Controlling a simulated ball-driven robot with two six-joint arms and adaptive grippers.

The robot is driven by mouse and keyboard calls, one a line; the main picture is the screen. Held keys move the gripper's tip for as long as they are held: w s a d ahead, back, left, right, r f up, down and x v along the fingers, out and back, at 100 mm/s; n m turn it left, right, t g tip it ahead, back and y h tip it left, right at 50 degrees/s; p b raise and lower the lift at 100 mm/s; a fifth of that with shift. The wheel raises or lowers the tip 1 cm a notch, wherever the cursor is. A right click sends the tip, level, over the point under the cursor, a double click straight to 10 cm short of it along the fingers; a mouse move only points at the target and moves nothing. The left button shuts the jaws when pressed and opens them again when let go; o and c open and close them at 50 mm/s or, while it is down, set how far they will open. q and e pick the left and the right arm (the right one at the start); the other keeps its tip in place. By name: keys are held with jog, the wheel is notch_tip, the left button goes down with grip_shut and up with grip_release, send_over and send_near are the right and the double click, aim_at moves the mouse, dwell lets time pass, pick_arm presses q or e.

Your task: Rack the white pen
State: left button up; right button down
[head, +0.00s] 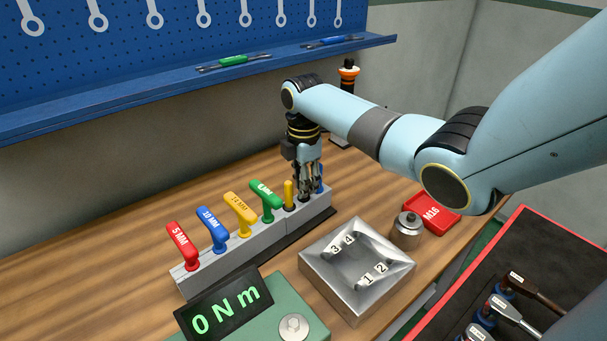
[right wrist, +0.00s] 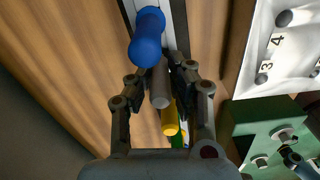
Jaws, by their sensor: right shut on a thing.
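My right gripper (head: 309,192) points down over the right end of the grey rack (head: 187,283). It is shut on the white pen (right wrist: 160,88), which looks grey in the right wrist view, between the fingers (right wrist: 162,70). The pen stands upright, in line with the blue pen (right wrist: 148,35) and the yellow pen (right wrist: 169,120), between them. In the head view the fingers hide most of it, and I cannot tell how deep it sits in the rack. The yellow pen (head: 288,195) and part of the blue pen (head: 321,178) flank the fingers. My left gripper is not in view.
Red, blue, yellow and green T-handles (head: 265,199) fill the rack's left part. In front are a torque display (head: 225,308), a metal numbered tray (head: 327,285), a round weight (head: 407,230) and a red M16 tray (head: 432,215). A blue shelf (head: 150,90) overhangs behind.

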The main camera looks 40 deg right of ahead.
jog(key=shift+f, duration=0.1)
dwell(0.4)
jog(key=c, duration=1.2)
grip_release()
jog(key=shift+o, duration=0.2)
notch_tip(320, 180, up, 12)
